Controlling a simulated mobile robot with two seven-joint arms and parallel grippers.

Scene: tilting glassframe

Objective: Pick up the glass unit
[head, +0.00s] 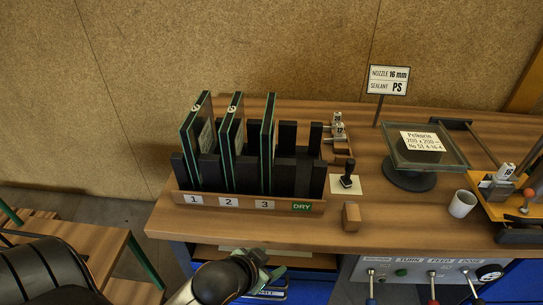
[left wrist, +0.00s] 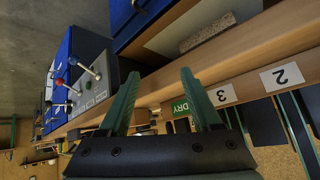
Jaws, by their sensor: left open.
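Three upright glass units with dark frames and green edges stand in a wooden rack (head: 247,203): one in slot 1 (head: 197,125), one in slot 2 (head: 231,138) and one in slot 3 (head: 268,140). Another flat square glass unit (head: 415,153), with a white label on top, lies on a round black stand (head: 409,182) to the right. My left gripper (head: 264,266) is below the rack's front, near the bench edge, touching no glass. In the left wrist view its green fingers (left wrist: 158,74) are spread and empty. My right gripper is out of view.
The DRY slot (head: 302,207) holds no glass unit. A wooden block (head: 351,216), a black-handled stamp (head: 347,178), a white cup (head: 462,203) and a sign (head: 388,80) stand on the bench. A lever panel (head: 432,272) is under the front edge.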

